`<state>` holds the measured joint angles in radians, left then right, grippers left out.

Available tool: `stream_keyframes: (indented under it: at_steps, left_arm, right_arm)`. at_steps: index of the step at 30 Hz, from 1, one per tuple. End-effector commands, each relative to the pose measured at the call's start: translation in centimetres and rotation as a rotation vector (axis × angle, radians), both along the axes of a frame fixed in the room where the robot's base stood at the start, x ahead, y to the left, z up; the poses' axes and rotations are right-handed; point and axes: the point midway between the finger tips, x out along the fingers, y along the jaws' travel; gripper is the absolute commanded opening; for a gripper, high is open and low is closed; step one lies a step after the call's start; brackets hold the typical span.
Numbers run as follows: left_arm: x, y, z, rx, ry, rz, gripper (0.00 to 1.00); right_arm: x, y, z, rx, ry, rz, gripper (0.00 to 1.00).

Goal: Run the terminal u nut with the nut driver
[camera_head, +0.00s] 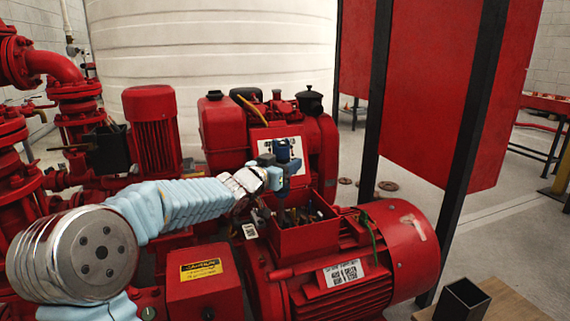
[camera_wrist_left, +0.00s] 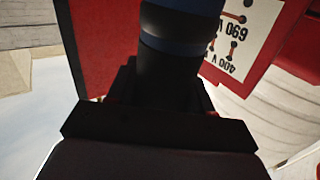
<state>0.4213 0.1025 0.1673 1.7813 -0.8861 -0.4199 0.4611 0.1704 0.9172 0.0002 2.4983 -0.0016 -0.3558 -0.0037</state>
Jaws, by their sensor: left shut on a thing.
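The red motor's terminal box (camera_head: 300,238) is open at the top, with small terminals and wires inside. The terminal u nut is too small to pick out among them. My left gripper (camera_head: 277,179) is above the box and shut on the nut driver (camera_head: 283,151), whose dark blue handle stands roughly upright. The driver's lower end is hard to make out against the box. In the left wrist view the driver (camera_wrist_left: 178,55), black with a blue band, sits between my dark left fingers (camera_wrist_left: 165,95); its tip is hidden. My right gripper is not in view.
A white and red lid panel (camera_head: 278,142) with a wiring label stands behind the box; its label (camera_wrist_left: 237,38) shows in the wrist view. Black posts (camera_head: 470,130) rise to the right. A black square holder (camera_head: 462,299) stands on a wooden top (camera_head: 505,303) at bottom right.

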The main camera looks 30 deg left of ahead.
Motion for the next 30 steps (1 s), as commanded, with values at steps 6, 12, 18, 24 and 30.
stream_keyframes:
  at_steps: [6, 12, 18, 24, 30]
  left_arm:
    - [0.0, -0.04, -0.34, 0.0, -0.003, -0.001, 0.14]
    - [0.0, -0.04, -0.46, 0.0, -0.002, -0.001, 0.14]
    - [0.0, -0.06, -0.57, -0.001, -0.001, -0.001, 0.14]
    - [0.0, -0.04, -0.57, 0.0, -0.001, -0.001, 0.14]
    - [0.0, -0.05, -0.61, 0.0, -0.002, -0.001, 0.14]
  right_arm:
    - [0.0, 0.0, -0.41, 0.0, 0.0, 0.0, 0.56]
    - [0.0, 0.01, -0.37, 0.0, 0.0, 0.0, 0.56]
    - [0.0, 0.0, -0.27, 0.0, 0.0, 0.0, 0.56]
    - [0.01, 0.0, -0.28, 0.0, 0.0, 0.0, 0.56]
    - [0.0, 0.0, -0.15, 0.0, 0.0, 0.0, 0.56]
